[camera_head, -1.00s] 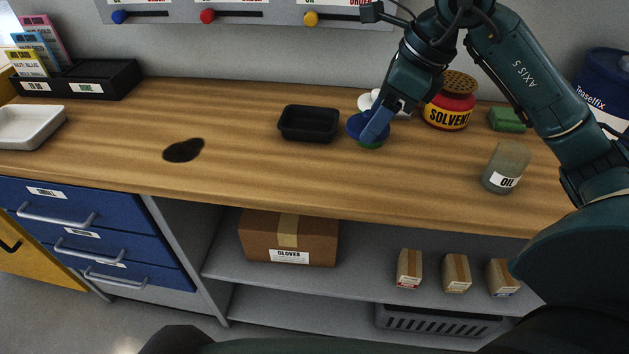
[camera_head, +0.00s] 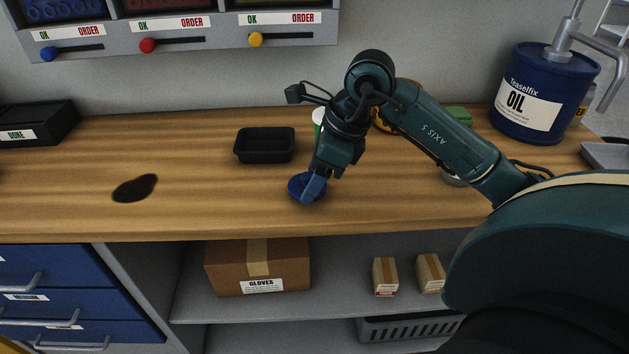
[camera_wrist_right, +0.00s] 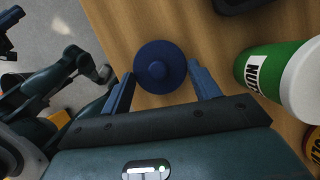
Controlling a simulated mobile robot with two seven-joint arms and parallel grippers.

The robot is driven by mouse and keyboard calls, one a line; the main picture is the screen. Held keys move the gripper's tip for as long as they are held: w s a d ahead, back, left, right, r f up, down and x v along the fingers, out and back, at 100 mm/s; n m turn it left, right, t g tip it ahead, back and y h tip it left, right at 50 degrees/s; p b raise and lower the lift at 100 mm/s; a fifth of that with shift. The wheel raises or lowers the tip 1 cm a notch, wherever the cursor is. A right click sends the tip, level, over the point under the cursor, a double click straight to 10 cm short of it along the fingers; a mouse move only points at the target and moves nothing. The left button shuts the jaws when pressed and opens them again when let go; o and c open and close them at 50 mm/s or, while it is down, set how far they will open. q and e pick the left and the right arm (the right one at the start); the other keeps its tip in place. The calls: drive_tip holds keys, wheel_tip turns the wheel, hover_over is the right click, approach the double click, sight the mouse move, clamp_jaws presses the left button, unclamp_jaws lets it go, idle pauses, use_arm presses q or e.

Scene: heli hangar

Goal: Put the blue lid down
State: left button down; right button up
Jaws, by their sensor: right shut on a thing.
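The blue lid (camera_head: 308,187) is round with a raised knob-like centre. It is over the worktop near the front edge; I cannot tell whether it touches the wood. My right gripper (camera_head: 312,190) is shut on the lid. In the right wrist view the lid (camera_wrist_right: 160,67) sits between the two blue fingers of the gripper (camera_wrist_right: 163,85). A green can (camera_wrist_right: 267,69) with a white top stands to the right in that view; in the head view (camera_head: 319,118) it is mostly hidden behind my arm. My left gripper is not in view.
A black open tray (camera_head: 265,145) stands behind and left of the lid. A dark stain (camera_head: 135,188) marks the worktop (camera_head: 210,205) further left; the wood between is clear. A blue oil drum (camera_head: 540,95) stands at the back right. A gloves box (camera_head: 257,267) is on the shelf below.

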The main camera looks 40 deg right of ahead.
drive_tip(key=shift+f, duration=0.6)
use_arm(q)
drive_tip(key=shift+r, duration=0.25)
use_arm(e)
drive_tip(key=shift+f, duration=0.1)
drive_tip(key=shift+f+b, duration=0.2)
drive_tip(key=shift+b, duration=0.1)
drive_tip(key=o, duration=0.6)
drive_tip(key=shift+r, duration=0.15)
drive_tip(key=o, duration=0.3)
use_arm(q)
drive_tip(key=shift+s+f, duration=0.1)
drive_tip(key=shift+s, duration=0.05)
